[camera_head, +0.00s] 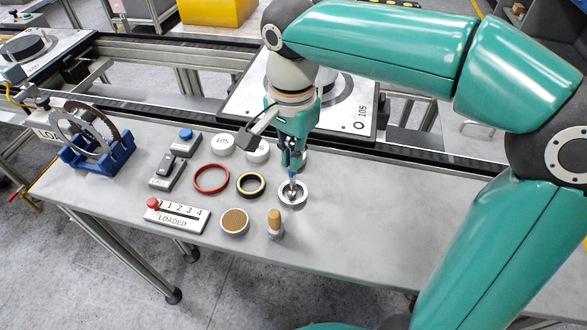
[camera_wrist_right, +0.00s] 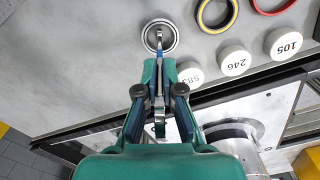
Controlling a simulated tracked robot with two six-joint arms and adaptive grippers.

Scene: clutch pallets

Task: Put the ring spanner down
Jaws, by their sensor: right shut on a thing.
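My right gripper (camera_head: 292,163) points down over the grey bench and is shut on the ring spanner (camera_head: 293,183). In the right wrist view the gripper (camera_wrist_right: 160,98) has the silver spanner (camera_wrist_right: 159,62) between its fingers. The spanner's far end lies over a round silver-rimmed dish (camera_wrist_right: 160,25), which also shows in the head view (camera_head: 293,200). I cannot tell whether the spanner touches the dish. The fingers hide part of the spanner. My left gripper is out of view.
White discs (camera_head: 222,144), a red ring (camera_head: 211,179), a black-yellow ring (camera_head: 251,184), a brown-topped disc (camera_head: 235,221) and a wooden-handled tool (camera_head: 274,222) stand close by. A LOADED counter (camera_head: 177,216) and blue stand (camera_head: 97,153) are left. The bench (camera_head: 380,215) is clear to the right.

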